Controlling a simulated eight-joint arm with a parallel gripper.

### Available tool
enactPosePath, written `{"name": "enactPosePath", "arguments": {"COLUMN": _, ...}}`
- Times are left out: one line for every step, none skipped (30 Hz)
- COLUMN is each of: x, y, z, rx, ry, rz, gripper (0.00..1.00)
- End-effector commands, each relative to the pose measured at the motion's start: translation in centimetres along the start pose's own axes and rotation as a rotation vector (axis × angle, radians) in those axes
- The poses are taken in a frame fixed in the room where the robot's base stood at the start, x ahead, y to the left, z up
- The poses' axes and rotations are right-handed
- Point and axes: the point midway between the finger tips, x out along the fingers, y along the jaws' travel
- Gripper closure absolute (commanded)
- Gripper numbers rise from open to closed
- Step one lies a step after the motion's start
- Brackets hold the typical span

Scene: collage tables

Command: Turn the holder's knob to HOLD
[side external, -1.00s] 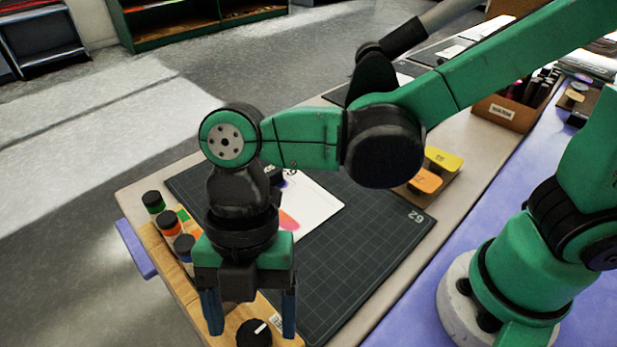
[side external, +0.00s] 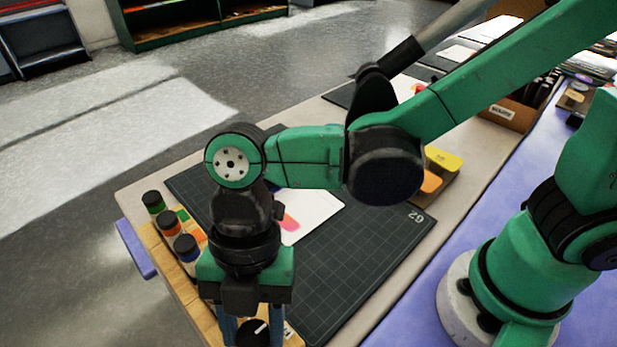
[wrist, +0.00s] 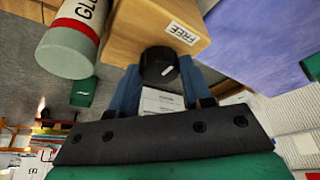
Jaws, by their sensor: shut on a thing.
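The holder (side external: 208,318) is a wooden block along the table's left edge in the side external view. Its black knob (side external: 252,333) with a white pointer mark sits at the near end, and the knob also shows in the wrist view (wrist: 157,66). A FREE label (wrist: 181,33) is on the wood beside the knob; no HOLD label can be read. My gripper (side external: 252,328) points down over the knob, its blue fingers on either side, shut on it. In the wrist view the fingers (wrist: 158,78) flank the knob.
A glue bottle (wrist: 72,40) is close by in the wrist view. A dark cutting mat (side external: 345,265) with a white sheet (side external: 318,215) lies to the right. Yellow and orange blocks (side external: 441,160) sit farther back.

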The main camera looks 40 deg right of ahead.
Motion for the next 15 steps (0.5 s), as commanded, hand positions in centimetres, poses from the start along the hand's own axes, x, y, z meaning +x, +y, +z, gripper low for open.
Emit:
{"name": "enactPosePath", "arguments": {"x": -0.03, "y": -0.04, "z": 0.02, "rx": 0.013, "ry": 0.000, "rz": 0.004, "gripper": 1.00}}
{"name": "enactPosePath", "arguments": {"x": -0.03, "y": -0.06, "z": 0.02, "rx": 0.022, "ry": 0.000, "rz": 0.008, "gripper": 1.00}}
{"name": "enactPosePath", "arguments": {"x": -0.04, "y": -0.08, "z": 0.01, "rx": 0.037, "ry": 0.000, "rz": 0.013, "gripper": 1.00}}
{"name": "enactPosePath", "arguments": {"x": -0.04, "y": -0.09, "z": 0.01, "rx": 0.050, "ry": 0.000, "rz": 0.018, "gripper": 1.00}}
{"name": "enactPosePath", "arguments": {"x": -0.04, "y": -0.10, "z": 0.01, "rx": 0.064, "ry": 0.000, "rz": 0.024, "gripper": 1.00}}
{"name": "enactPosePath", "arguments": {"x": -0.04, "y": -0.10, "z": 0.01, "rx": 0.086, "ry": 0.000, "rz": 0.034, "gripper": 1.00}}
{"name": "enactPosePath", "arguments": {"x": -0.04, "y": -0.11, "z": 0.01, "rx": 0.105, "ry": 0.000, "rz": 0.042, "gripper": 1.00}}
{"name": "enactPosePath", "arguments": {"x": -0.04, "y": -0.14, "z": 0.01, "rx": 0.124, "ry": 0.000, "rz": 0.049, "gripper": 1.00}}
{"name": "enactPosePath", "arguments": {"x": -0.04, "y": -0.16, "z": 0.01, "rx": 0.152, "ry": 0.000, "rz": 0.061, "gripper": 1.00}}
{"name": "enactPosePath", "arguments": {"x": -0.04, "y": -0.16, "z": 0.01, "rx": 0.176, "ry": 0.000, "rz": 0.071, "gripper": 1.00}}
{"name": "enactPosePath", "arguments": {"x": -0.03, "y": -0.19, "z": 0.01, "rx": 0.199, "ry": 0.000, "rz": 0.080, "gripper": 1.00}}
{"name": "enactPosePath", "arguments": {"x": -0.03, "y": -0.22, "z": 0.01, "rx": 0.232, "ry": 0.000, "rz": 0.094, "gripper": 1.00}}
{"name": "enactPosePath", "arguments": {"x": -0.03, "y": -0.23, "z": 0.01, "rx": 0.258, "ry": 0.000, "rz": 0.105, "gripper": 1.00}}
{"name": "enactPosePath", "arguments": {"x": -0.02, "y": -0.26, "z": 0.01, "rx": 0.284, "ry": -0.001, "rz": 0.116, "gripper": 1.00}}
{"name": "enactPosePath", "arguments": {"x": -0.02, "y": -0.27, "z": 0.00, "rx": 0.319, "ry": 0.000, "rz": 0.131, "gripper": 1.00}}
